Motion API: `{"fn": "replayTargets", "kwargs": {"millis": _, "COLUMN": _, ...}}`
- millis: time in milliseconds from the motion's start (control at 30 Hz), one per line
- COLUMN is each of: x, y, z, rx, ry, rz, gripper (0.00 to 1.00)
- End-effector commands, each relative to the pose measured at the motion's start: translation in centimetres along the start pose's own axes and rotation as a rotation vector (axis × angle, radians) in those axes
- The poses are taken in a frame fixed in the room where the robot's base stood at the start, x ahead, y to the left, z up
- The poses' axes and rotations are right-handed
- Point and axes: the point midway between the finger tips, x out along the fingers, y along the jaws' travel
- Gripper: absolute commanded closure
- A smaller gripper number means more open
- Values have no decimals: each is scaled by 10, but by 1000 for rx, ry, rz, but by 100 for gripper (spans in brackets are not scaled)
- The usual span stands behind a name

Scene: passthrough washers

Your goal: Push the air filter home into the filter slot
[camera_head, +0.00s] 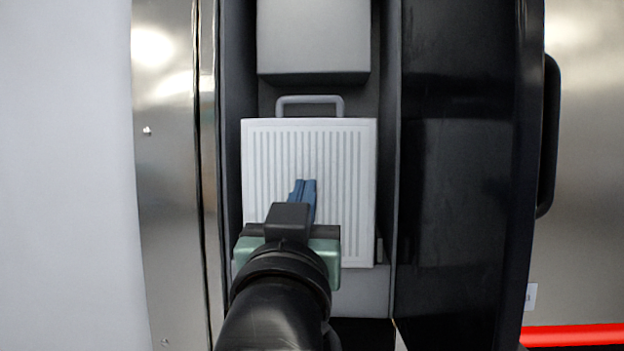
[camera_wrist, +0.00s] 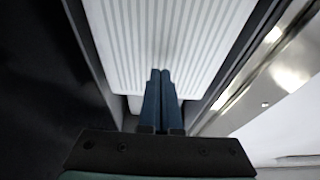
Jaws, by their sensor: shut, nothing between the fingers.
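The air filter (camera_head: 345,180) is a white ribbed panel with a grey handle (camera_head: 310,100) at its top edge. It stands upright in the filter slot (camera_head: 384,120), a dark grey recess in the steel front; I cannot tell how deep it sits. My gripper (camera_head: 304,184) has its blue fingers shut and empty in front of the filter's middle. In the wrist view the filter (camera_wrist: 190,45) fills the upper middle, and the closed fingertips (camera_wrist: 160,73) overlap its ribbed face. I cannot tell whether they touch it. My wrist hides the filter's lower left part.
A grey box-shaped block (camera_head: 314,40) is above the handle in the recess. An open black door (camera_head: 460,180) with a dark handle (camera_head: 548,135) stands to the right. A steel panel (camera_head: 165,180) borders the left. A red strip (camera_head: 575,336) shows at lower right.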

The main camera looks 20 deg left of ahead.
Motion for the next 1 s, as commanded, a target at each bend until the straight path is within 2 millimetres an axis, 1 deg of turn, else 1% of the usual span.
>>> {"fn": "replayTargets", "kwargs": {"millis": 33, "x": -2, "y": 0, "z": 6, "rx": 0, "ry": 0, "rz": 0, "gripper": 100}}
{"fn": "replayTargets", "kwargs": {"millis": 167, "x": -6, "y": 0, "z": 17, "rx": 0, "ry": 0, "rz": 0, "gripper": 100}}
{"fn": "replayTargets", "kwargs": {"millis": 400, "x": -16, "y": 0, "z": 44, "rx": 0, "ry": 0, "rz": 0, "gripper": 100}}
{"fn": "replayTargets", "kwargs": {"millis": 533, "x": -20, "y": 0, "z": 55, "rx": 0, "ry": 2, "rz": 0, "gripper": 100}}
{"fn": "replayTargets", "kwargs": {"millis": 700, "x": -22, "y": 0, "z": 62, "rx": 0, "ry": 2, "rz": 0, "gripper": 100}}
{"fn": "replayTargets", "kwargs": {"millis": 1000, "x": -22, "y": 0, "z": 62, "rx": 0, "ry": 2, "rz": 0, "gripper": 100}}
